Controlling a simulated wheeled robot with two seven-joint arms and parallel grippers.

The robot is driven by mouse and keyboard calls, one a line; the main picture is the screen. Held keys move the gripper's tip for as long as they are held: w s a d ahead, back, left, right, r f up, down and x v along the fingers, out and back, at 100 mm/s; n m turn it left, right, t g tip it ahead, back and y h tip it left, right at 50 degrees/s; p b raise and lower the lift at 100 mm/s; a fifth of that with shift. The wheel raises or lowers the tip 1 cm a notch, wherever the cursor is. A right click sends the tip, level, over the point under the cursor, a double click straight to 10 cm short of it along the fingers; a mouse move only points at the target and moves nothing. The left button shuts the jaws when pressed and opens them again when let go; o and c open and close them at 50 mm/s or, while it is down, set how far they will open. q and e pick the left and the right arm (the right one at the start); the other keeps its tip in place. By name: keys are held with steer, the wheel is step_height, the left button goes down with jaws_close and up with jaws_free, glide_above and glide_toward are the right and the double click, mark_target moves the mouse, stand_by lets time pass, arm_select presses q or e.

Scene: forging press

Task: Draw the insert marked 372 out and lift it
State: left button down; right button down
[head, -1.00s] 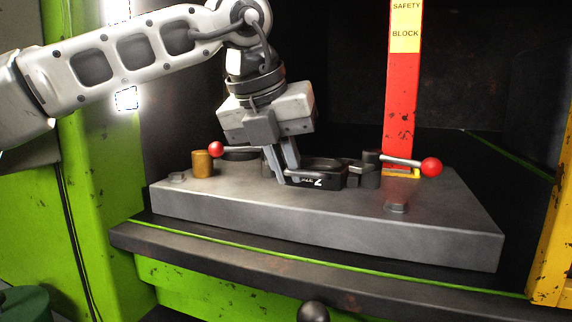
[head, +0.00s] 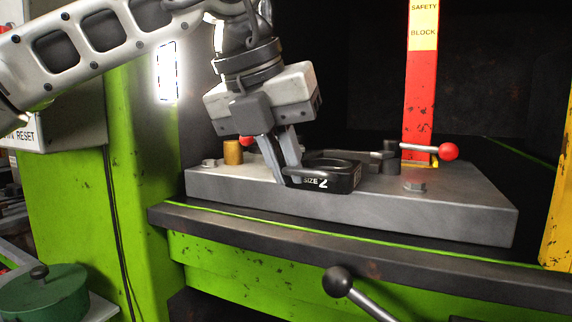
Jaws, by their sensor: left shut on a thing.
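The black insert (head: 340,183) lies on the grey bolster plate (head: 410,212), close to its front edge. Its front face reads "SIZE 2"; I cannot read 372 on it, and a small mark on its right side is illegible. It has a round hollow on top. My left gripper (head: 288,177) points down and is shut on the insert's left front end, with its fingers hiding that part. The insert looks level; I cannot tell whether it is clear of the plate. My right gripper is not in view.
Behind the insert are a dark post and a lever with a red ball (head: 448,151); another red ball (head: 246,141) is partly hidden. A brass cylinder (head: 233,152) stands left. The red and yellow safety block (head: 420,95) rises behind. A black-knobbed lever (head: 338,281) is in front.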

arm_select(q)
steer(key=shift+s, duration=0.1)
steer(key=c, duration=1.5)
jaws_free()
steer(key=shift+o, duration=0.2)
steer(key=shift+r, duration=0.1)
steer(key=p+v, duration=0.2)
steer(key=v, duration=1.4)
steer(key=shift+d, duration=0.1)
